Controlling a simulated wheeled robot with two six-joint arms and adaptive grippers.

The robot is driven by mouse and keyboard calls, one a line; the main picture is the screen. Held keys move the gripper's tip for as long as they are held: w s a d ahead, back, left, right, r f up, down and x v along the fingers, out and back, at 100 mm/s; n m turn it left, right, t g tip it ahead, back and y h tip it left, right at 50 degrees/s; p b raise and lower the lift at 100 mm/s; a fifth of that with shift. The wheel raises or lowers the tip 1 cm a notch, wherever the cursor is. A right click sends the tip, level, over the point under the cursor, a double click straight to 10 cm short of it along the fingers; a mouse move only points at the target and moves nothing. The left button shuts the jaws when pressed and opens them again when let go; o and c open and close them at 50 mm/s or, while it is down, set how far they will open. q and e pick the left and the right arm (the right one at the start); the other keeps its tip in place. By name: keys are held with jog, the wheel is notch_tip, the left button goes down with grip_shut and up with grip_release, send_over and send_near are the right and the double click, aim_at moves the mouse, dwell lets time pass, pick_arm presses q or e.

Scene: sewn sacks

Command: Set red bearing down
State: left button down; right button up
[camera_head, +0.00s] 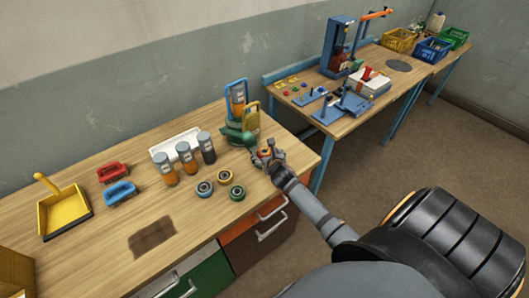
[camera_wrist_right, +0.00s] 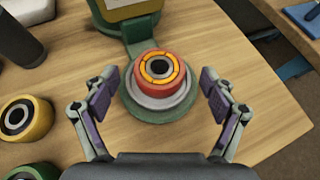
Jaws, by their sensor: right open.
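The red bearing (camera_wrist_right: 159,68), with an orange inner face and dark bore, sits flat on a grey disc above the round green foot (camera_wrist_right: 178,110) of a green stand. In the head view the red bearing (camera_head: 265,152) is partly covered by my right gripper. My right gripper (camera_wrist_right: 160,90) is open, with one finger on each side of the bearing and a visible gap to both. In the head view my right gripper (camera_head: 270,157) is at the green stand (camera_head: 240,128) near the bench's right end. My left gripper is out of view.
Blue (camera_head: 204,189), yellow (camera_head: 224,176) and green (camera_head: 237,192) ringed bearings lie left of the gripper. Several capped cylinders (camera_head: 187,158) stand behind them. Red (camera_head: 112,172) and blue (camera_head: 120,193) handled tools and a yellow dustpan (camera_head: 64,212) lie further left. The bench front is mostly clear.

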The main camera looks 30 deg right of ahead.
aim_at(265, 153)
jog(key=shift+x, duration=0.95)
jog(key=shift+s+a+r, duration=0.1)
jog(key=shift+s, duration=0.05)
jog(key=c, duration=1.7)
jog(key=shift+r, duration=0.4)
notch_tip(265, 153, up, 3)
jog(key=p, duration=0.2)
jog(key=shift+r+p, duration=0.1)
jog(key=shift+p, duration=0.3)
jog(key=w+a+r+b+v, duration=0.1)
jog(key=v, duration=0.7)
jog(key=w+a+b+v, duration=0.1)
jog(key=a+v, duration=0.1)
jog(key=v, duration=0.6)
jog(key=f+b, duration=0.1)
jog(key=b, duration=0.1)
jog(key=f+b, duration=0.3)
jog(key=f, duration=0.1)
jog(key=shift+s+d+f+b, duration=0.15)
jog(key=shift+s+b, duration=0.15)
jog(key=shift+b, duration=0.1)
